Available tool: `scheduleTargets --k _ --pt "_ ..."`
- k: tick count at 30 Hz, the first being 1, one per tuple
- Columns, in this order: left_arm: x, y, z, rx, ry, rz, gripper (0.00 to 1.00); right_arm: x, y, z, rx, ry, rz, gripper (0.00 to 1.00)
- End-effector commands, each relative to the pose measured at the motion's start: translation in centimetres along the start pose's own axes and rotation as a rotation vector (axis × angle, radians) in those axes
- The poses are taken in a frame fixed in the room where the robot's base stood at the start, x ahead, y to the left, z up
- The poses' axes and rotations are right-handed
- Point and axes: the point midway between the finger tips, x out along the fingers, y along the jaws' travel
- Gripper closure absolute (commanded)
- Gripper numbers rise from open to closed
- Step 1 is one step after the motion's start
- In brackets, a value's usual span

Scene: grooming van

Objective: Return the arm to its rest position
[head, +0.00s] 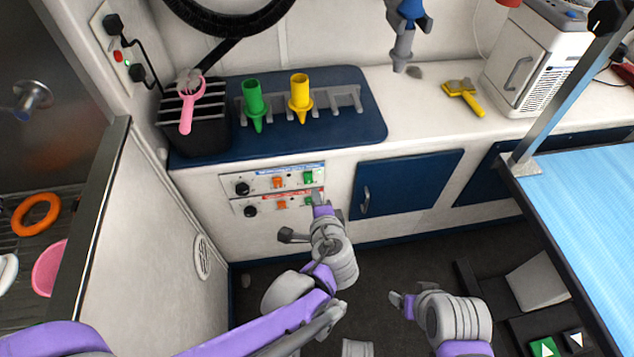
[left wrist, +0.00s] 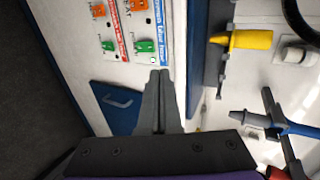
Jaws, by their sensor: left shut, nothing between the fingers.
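My left arm comes in from the lower left of the head view. Its gripper (head: 318,197) is in front of the control panels on the counter's front. In the left wrist view the left gripper's fingers (left wrist: 159,76) are together and empty, pointing toward the panels with green and orange switches. My right gripper (head: 397,299) shows small at the lower middle of the head view, above the dark floor and apart from other things. I cannot tell whether its fingers are open.
Two control panels (head: 274,190) and a blue cabinet door (head: 410,183) face my left gripper. Green (head: 254,100) and yellow (head: 300,93) nozzles stand in a rack on the counter. A blue-topped table (head: 590,210) is at right. Dark floor lies below.

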Motion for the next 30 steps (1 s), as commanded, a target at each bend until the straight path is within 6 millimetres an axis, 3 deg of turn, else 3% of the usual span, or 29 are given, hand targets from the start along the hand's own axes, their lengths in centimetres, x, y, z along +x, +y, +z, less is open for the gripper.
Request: scheduleTargets --k 8,11,14,18,21,25,30 --pt "0.0 0.0 0.5 -0.012 -0.006 0.008 1.0 0.0 0.0 0.0 0.0 0.0 0.0 0.26" --pt "-0.1 0.4 2.9 -0.085 -0.04 0.06 1.0 0.0 0.0 0.0 0.0 0.0 0.0 0.26" --pt "-0.9 1.5 7.3 -0.244 -0.106 0.162 1.0 0.0 0.0 0.0 0.0 0.0 0.0 0.26" --pt "-3.9 4.3 13.8 -0.562 -0.223 0.338 1.0 0.0 0.0 0.0 0.0 0.0 0.0 0.26" --pt "-6.3 6.3 16.4 -0.77 -0.286 0.436 1.0 0.0 0.0 0.0 0.0 0.0 0.0 0.26" --pt "-9.1 8.4 18.1 -0.994 -0.342 0.529 1.0 0.0 0.0 0.0 0.0 0.0 0.0 0.26" --pt "-12.2 10.5 18.9 -1.248 -0.389 0.62 1.0 0.0 0.0 0.0 0.0 0.0 0.0 0.26"
